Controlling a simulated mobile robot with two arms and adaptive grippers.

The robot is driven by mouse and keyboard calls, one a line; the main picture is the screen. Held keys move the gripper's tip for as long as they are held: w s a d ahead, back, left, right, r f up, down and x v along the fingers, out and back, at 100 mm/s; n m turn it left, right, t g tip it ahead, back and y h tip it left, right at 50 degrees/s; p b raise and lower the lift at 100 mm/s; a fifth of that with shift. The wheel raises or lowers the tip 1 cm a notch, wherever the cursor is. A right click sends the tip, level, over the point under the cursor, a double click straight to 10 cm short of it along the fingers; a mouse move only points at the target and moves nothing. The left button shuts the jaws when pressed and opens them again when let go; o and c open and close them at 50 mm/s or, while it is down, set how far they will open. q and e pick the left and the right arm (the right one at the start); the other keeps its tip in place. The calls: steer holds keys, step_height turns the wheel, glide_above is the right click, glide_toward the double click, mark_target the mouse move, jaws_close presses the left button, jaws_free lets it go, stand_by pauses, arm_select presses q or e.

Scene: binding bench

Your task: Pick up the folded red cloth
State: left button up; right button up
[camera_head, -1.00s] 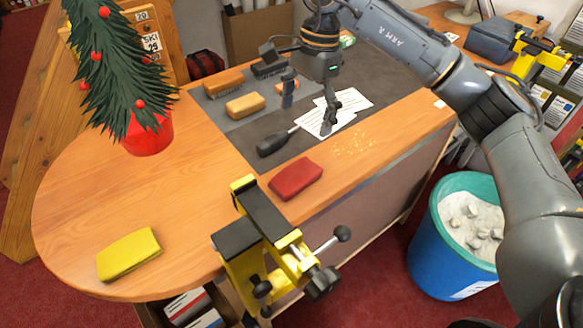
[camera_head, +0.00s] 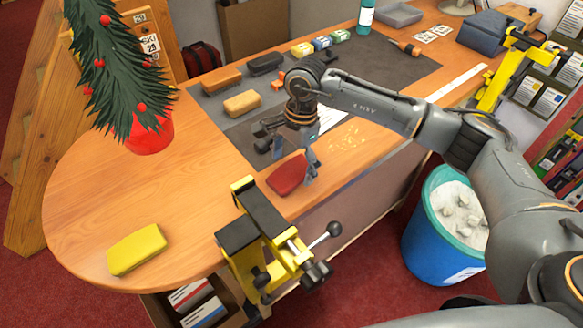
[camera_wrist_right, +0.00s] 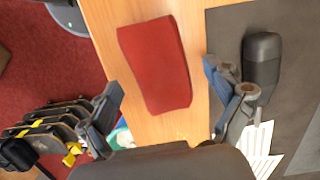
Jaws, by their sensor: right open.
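The folded red cloth (camera_head: 287,176) lies flat on the wooden bench, close to its front edge and behind the yellow and black clamp. In the right wrist view the cloth (camera_wrist_right: 157,64) lies ahead of and between the fingers, apart from both. My right gripper (camera_head: 294,160) is above the cloth in the head view, with one finger overlapping the cloth's right end in the picture. In the wrist view the right gripper (camera_wrist_right: 166,108) is open and empty. My left gripper is not in view.
The clamp (camera_head: 262,212) stands at the bench edge just in front of the cloth. A dark tool handle (camera_wrist_right: 262,60) lies beside the right finger. A blue bin (camera_head: 425,240) stands on the floor at right.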

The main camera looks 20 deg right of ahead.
steer(key=shift+f, duration=0.2)
steer(key=c, duration=1.1)
steer(key=shift+c, duration=0.2)
steer(key=shift+r, duration=0.15)
steer(key=shift+r, duration=0.35)
step_height(320, 180, up, 2)
steer(key=shift+r+b, duration=0.1)
steer(key=shift+b, duration=0.45)
steer(key=s+r+b, duration=0.5)
steer(key=s+r, duration=0.5)
steer(key=s, duration=0.4)
